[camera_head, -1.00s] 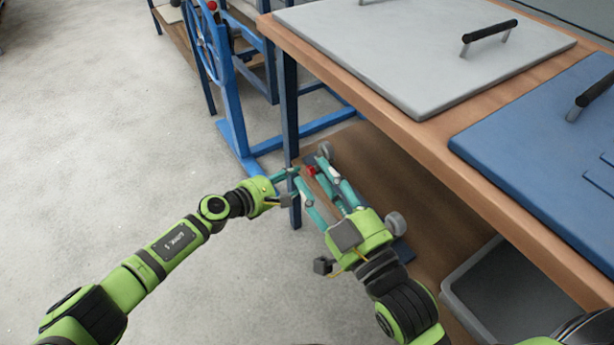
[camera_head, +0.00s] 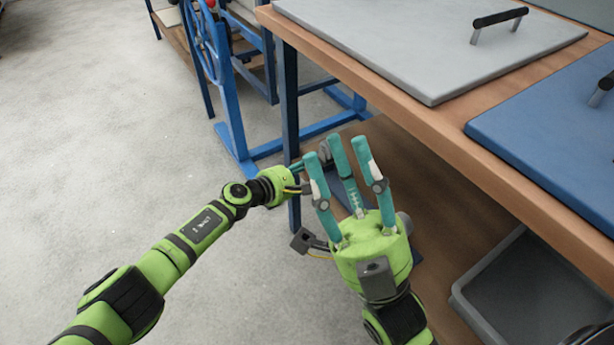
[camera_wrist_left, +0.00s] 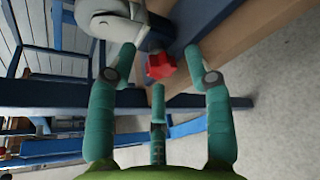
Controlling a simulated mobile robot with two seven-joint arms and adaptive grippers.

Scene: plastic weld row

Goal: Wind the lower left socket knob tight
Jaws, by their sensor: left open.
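A red star-shaped knob (camera_wrist_left: 160,65) shows in the left wrist view, on a dark mount beside a pale grey rounded part (camera_wrist_left: 112,18). My left gripper (camera_wrist_left: 158,72) is open, its three teal fingers spread around the line to the knob; I cannot see any contact. In the head view only a little of my left gripper (camera_head: 296,166) shows, and the knob is hidden behind my right gripper (camera_head: 337,150). The right gripper is open and empty, its three fingers spread upward in front of the fixture (camera_head: 349,194), which is mostly covered.
A wooden table (camera_head: 420,127) with a grey handled panel (camera_head: 410,40) and a blue panel (camera_head: 560,130) overhangs the right side. A blue frame with a wheel (camera_head: 205,45) stands behind. A grey bin (camera_head: 470,300) is under the table. The floor at left is clear.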

